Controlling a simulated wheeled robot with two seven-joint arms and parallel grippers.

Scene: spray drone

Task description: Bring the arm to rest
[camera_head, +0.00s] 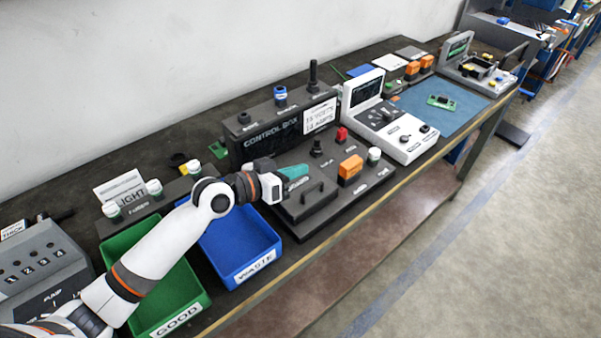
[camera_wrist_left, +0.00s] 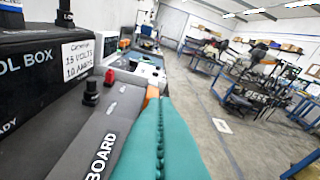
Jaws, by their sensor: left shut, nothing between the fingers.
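My left arm (camera_head: 165,245) reaches in from the lower left in the head view, over the green and blue bins. My left gripper (camera_head: 295,172) has teal fingers and is shut and empty. It hovers at the front of the black control box (camera_head: 268,130), above the dark panel beside it. In the left wrist view the shut teal fingers (camera_wrist_left: 160,145) fill the lower middle, with their seam running along the centre. The control box (camera_wrist_left: 40,75) stands to the left there. My right gripper is not in view.
A green GOOD bin (camera_head: 190,315) and a blue WASTE bin (camera_head: 262,262) stand at the table's front. An orange switch (camera_head: 350,168) and a red button (camera_head: 341,134) rise from the panel. A white console (camera_head: 402,135) and a blue mat (camera_head: 455,108) lie farther right. The floor aisle (camera_head: 480,240) is clear.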

